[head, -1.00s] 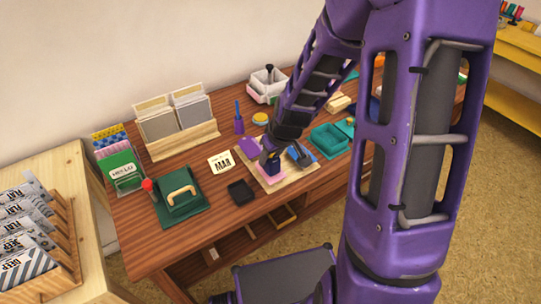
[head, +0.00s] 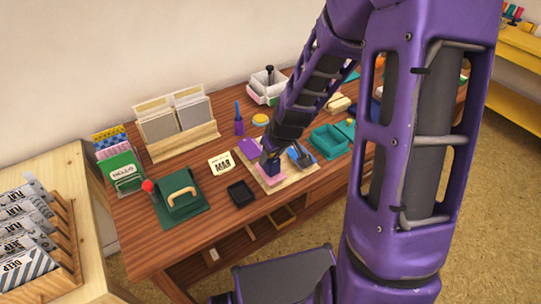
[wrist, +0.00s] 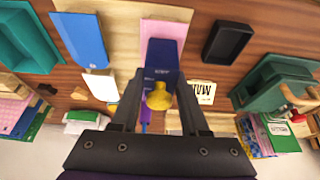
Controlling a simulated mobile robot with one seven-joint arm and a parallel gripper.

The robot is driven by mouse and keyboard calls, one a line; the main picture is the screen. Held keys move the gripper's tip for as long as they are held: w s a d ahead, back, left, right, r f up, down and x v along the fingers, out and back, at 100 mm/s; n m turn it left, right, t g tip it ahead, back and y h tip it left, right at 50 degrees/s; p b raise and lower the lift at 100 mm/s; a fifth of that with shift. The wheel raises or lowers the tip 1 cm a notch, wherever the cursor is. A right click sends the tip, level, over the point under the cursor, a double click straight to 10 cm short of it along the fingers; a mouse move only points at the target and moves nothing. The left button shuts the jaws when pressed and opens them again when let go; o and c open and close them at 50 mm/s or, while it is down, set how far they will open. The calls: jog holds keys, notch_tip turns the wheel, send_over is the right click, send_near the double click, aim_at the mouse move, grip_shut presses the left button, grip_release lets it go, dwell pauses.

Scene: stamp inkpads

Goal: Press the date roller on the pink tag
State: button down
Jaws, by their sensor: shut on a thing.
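My gripper (wrist: 160,78) is shut on the date roller (wrist: 162,58), a dark blue block with a yellow knob between the fingers. In the head view my gripper (head: 272,149) points down over the wooden board (head: 300,181), with the roller (head: 269,163) below it. The pink tag (head: 271,179) lies on that board, partly covered by the roller. In the wrist view the pink tag (wrist: 166,29) shows beyond and beside the roller. I cannot tell whether the roller touches the tag.
A purple tag (head: 250,147) and a blue piece (head: 304,159) flank the gripper. A black inkpad (head: 241,193) and a green press (head: 180,199) stand to the left. A teal tray (head: 329,140) is to the right. Card holders (head: 176,128) stand behind. Bare table lies in front of the inkpad.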

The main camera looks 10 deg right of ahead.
jog(key=shift+w+r+p, duration=0.1)
jog(key=shift+r+p, duration=2.15)
jog(key=shift+r, duration=1.05)
jog(key=shift+a, duration=0.1)
